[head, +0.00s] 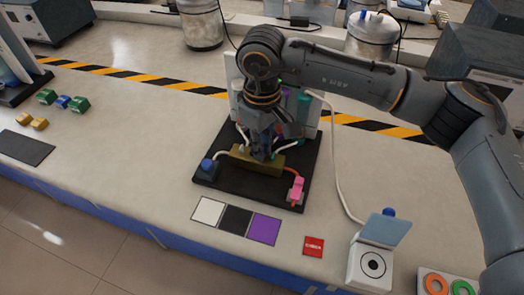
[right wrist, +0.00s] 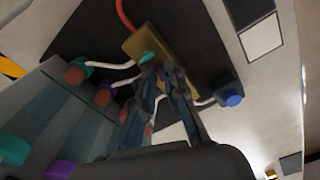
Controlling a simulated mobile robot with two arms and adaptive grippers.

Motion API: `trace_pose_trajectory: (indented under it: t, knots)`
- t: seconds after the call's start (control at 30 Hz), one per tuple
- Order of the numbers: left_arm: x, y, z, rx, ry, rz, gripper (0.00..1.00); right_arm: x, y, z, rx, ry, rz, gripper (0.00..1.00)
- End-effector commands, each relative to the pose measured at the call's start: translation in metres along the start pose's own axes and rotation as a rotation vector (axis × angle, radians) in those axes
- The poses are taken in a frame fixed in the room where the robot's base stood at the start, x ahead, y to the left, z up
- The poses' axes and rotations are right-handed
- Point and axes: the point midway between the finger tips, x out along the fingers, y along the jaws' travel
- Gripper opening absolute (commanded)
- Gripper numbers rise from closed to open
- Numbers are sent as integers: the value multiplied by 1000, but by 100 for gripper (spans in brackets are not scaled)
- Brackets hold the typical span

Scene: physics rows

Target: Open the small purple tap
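My right gripper (head: 262,152) points down over a brass block (head: 272,165) on a dark board. In the right wrist view, its fingertips (right wrist: 164,70) are at the block (right wrist: 136,48), close together with a narrow gap. A small teal tap handle (right wrist: 147,57) shows beside one fingertip. I cannot make out the small purple tap with certainty; the fingers cover that part of the block. A purple patch shows beyond the fingers. Whether they are shut on anything I cannot tell. My left gripper is out of view.
A blue fitting (head: 207,166) and a pink fitting (head: 296,188) stand on the board, joined by hoses. An upright panel with coloured tubes stands behind. White, black and purple squares (head: 264,229) and a white device (head: 371,268) lie in front.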

Motion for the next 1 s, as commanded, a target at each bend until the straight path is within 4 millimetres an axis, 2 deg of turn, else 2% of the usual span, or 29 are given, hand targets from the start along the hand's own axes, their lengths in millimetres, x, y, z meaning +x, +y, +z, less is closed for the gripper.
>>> trace_pose_trajectory:
  t: [0.17, 1.0]
  knots:
    - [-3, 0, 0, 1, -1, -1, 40, -7, 0, 0, 0, 2, 1, 12]
    - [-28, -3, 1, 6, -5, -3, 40, -71, 0, 0, 0, 1, 1, 12]
